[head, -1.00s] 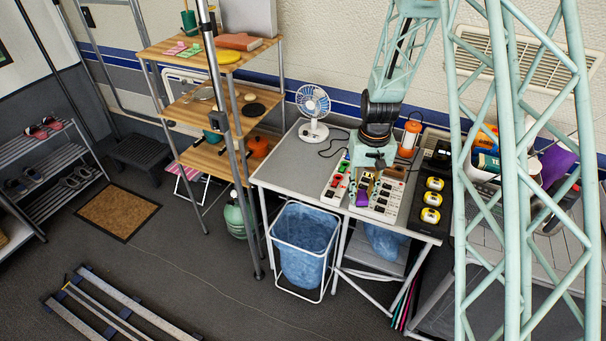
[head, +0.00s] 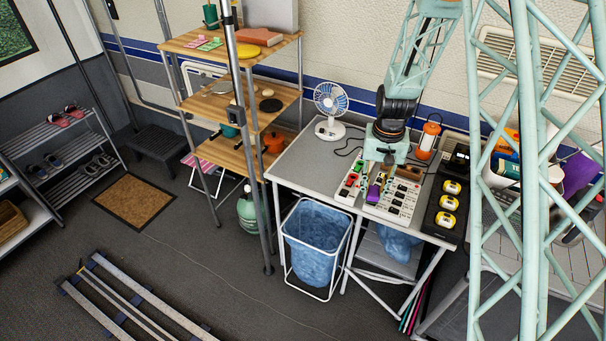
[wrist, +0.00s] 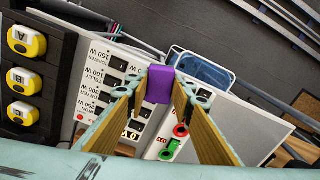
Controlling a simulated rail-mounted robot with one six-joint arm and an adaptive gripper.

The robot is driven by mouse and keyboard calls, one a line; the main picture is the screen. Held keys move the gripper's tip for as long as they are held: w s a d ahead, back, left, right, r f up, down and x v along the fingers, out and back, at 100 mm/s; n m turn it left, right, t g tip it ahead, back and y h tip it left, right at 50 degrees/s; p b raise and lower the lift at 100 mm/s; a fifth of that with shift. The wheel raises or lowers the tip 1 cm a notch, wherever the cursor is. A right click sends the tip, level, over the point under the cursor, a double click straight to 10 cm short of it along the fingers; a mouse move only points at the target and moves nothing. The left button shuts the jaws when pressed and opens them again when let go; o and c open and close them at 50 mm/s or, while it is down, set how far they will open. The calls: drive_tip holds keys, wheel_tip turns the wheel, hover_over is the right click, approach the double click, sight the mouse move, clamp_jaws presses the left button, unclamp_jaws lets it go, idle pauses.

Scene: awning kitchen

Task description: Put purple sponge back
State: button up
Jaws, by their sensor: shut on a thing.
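The purple sponge (head: 374,193) is a small block between the fingertips of my gripper (head: 376,188), low over the desk with the labelled switch panel (head: 399,207). In the wrist view the purple sponge (wrist: 160,84) shows between the two long fingers of my gripper (wrist: 161,92), which is shut on it. The panel (wrist: 100,75) lies behind it in that view; I cannot tell whether the sponge touches the panel. A pink sponge (head: 203,43) and a green sponge (head: 214,45) lie on the top board of the wooden shelf (head: 185,45).
A white fan (head: 330,108) and an orange lantern (head: 428,137) stand on the desk (head: 303,160). A black tray with yellow devices (head: 447,205) is right of the panel. A blue-lined bin (head: 315,247) stands in front. A grey post (head: 243,120) rises before the shelf.

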drive_tip(key=w+a+m+b, duration=0.2)
drive_tip(key=w+a+m, duration=0.9)
wheel_tip(320, 180, up, 3)
drive_tip(key=m+b, duration=0.2)
drive_tip(key=m, duration=0.8)
hover_over(303, 173)
drive_tip(key=shift+f, duration=0.15)
drive_tip(key=shift+f, duration=0.15)
drive_tip(key=shift+f+b, duration=0.3)
drive_tip(key=shift+f, duration=2.7)
drive_tip(key=shift+f, duration=1.9)
drive_tip(key=shift+f, duration=0.1)
